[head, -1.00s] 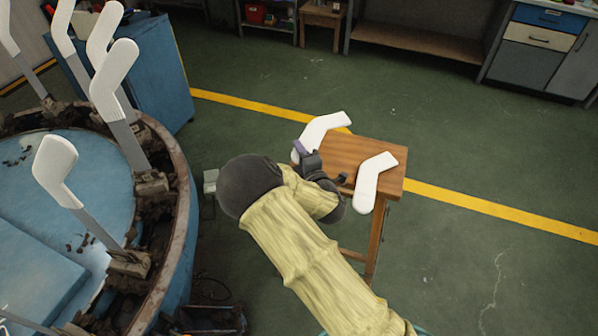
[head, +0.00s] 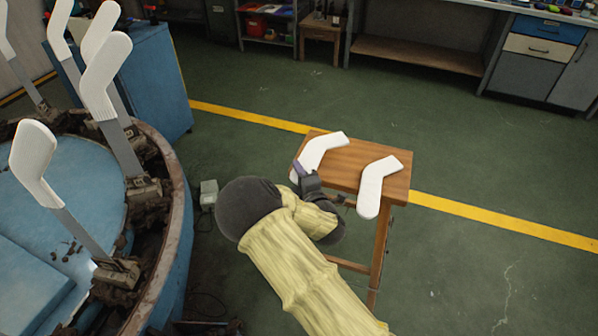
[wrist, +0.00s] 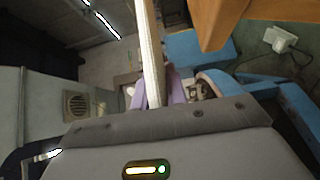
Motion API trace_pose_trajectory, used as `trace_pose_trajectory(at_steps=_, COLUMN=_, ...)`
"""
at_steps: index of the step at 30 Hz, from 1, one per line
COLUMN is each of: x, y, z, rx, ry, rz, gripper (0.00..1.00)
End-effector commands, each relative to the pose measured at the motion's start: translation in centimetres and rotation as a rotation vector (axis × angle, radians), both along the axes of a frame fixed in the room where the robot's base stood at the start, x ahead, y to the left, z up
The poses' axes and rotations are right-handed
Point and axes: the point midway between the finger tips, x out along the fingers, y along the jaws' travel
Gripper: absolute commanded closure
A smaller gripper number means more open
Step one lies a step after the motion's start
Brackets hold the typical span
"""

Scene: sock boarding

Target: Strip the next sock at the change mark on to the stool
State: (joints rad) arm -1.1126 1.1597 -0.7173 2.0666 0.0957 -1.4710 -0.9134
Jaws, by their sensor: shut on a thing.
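My gripper (head: 302,172) is shut on a white sock (head: 322,150) at the left side of the wooden stool (head: 345,178). In the wrist view this sock (wrist: 148,45) shows edge-on as a pale strip between the purple fingers. It overlaps the stool top in the head view; I cannot tell whether it touches. Another white sock (head: 378,186) lies on the stool's right side, clear of my gripper. Several white socks stand upright on grey boards around the blue machine at left, the nearest one being a sock (head: 35,160) at the front.
The round machine's rusty rim (head: 178,210) stands left of my arm. A blue cabinet (head: 150,80) is behind it. A small grey box (head: 208,193) with a cable is on the floor between machine and stool. Green floor is open to the right.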

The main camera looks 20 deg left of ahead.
Motion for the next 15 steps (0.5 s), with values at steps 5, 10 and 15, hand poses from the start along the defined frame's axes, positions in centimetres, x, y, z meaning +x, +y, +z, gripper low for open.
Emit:
trace_pose_trajectory(at_steps=5, x=0.1, y=-0.2, z=-1.4, rx=0.0, ry=0.0, rz=-0.004, gripper=0.99)
trace_pose_trajectory(at_steps=10, x=0.1, y=-0.2, z=-3.0, rx=0.001, ry=-0.001, rz=-0.004, gripper=0.99)
trace_pose_trajectory(at_steps=15, x=0.1, y=-0.2, z=-4.3, rx=0.001, ry=-0.001, rz=-0.004, gripper=0.99)
